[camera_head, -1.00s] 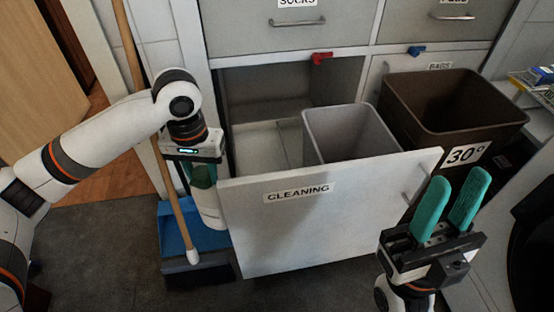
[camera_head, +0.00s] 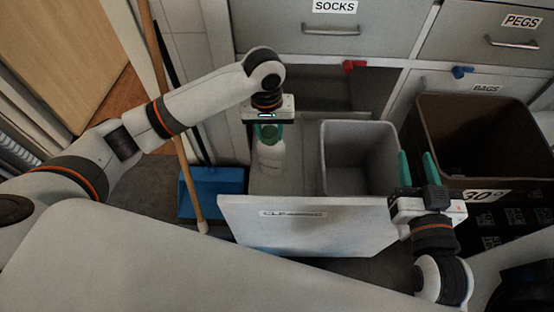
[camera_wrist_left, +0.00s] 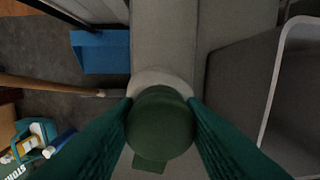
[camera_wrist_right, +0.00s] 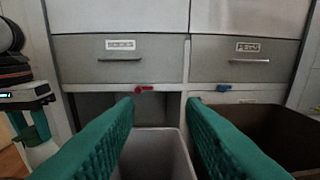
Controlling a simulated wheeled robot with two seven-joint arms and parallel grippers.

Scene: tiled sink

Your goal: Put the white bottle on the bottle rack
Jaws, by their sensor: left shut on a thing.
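The white bottle (camera_head: 271,160) has a green cap and is upright over the left part of the open CLEANING drawer (camera_head: 305,226). My left gripper (camera_head: 268,131) points down and is shut on the bottle's cap. In the left wrist view the round dark green cap (camera_wrist_left: 160,122) sits between the two fingers, with the white shoulder behind it. I cannot tell whether the bottle's base touches the drawer floor. My right gripper (camera_head: 418,170) is open and empty, near the drawer's right front corner. No separate bottle rack can be made out.
A grey bin (camera_head: 358,150) stands in the drawer, right of the bottle. A brown bin (camera_head: 480,135) stands further right. A blue dustpan (camera_head: 212,185) and a wooden stick (camera_head: 187,180) are left of the drawer. A red clip (camera_head: 354,67) is on the cabinet above.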

